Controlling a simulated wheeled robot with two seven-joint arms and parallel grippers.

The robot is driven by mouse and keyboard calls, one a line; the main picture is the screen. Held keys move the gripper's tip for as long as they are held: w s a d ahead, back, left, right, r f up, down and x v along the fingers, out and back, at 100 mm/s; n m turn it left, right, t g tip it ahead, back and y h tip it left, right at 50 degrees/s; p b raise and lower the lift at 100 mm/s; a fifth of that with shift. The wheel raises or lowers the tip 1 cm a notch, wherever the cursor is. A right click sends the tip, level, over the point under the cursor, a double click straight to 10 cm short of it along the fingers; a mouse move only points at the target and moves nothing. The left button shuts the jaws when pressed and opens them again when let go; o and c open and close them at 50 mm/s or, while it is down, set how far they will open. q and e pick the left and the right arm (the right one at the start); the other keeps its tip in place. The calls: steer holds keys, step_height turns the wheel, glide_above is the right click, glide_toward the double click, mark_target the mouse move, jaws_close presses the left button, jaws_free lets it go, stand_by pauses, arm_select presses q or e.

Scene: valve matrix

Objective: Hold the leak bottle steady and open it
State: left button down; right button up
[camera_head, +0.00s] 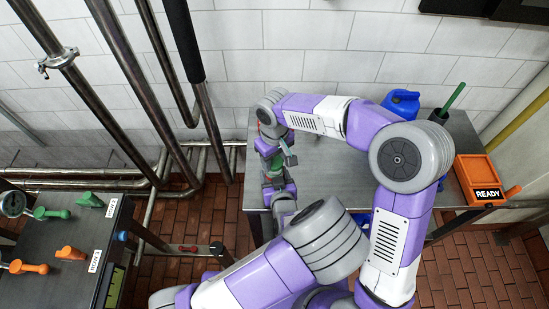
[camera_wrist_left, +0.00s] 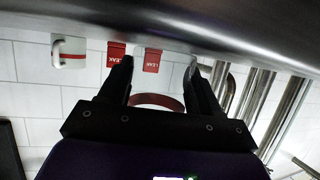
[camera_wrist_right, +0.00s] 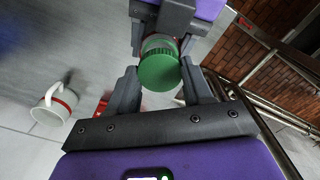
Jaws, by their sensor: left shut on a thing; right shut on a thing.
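The leak bottle shows in the right wrist view as a round green cap (camera_wrist_right: 159,68) with a pale rim of the bottle (camera_wrist_right: 158,42) behind it. My left gripper (camera_wrist_left: 157,66) is shut on the bottle's body, of which a dark red band (camera_wrist_left: 157,101) shows in the left wrist view. My right gripper (camera_wrist_right: 160,76) has its fingers on both sides of the green cap, shut on it. In the head view the grippers face each other at the table's left side, and only a little green of the cap (camera_head: 277,163) shows. Most of the bottle is hidden.
The steel table (camera_head: 325,180) holds a blue canister (camera_head: 402,102), a green-handled brush (camera_head: 453,97) and an orange READY box (camera_head: 485,178). A white mug (camera_wrist_right: 50,107) and red LEAK tags (camera_wrist_left: 151,61) are near the grippers. A second table (camera_head: 60,235) with valves stands left.

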mark_target(274, 161)
steer(key=shift+r, duration=2)
arm_select(q)
steer(key=shift+c, duration=0.7)
jaws_free()
steer(key=shift+s, duration=0.1)
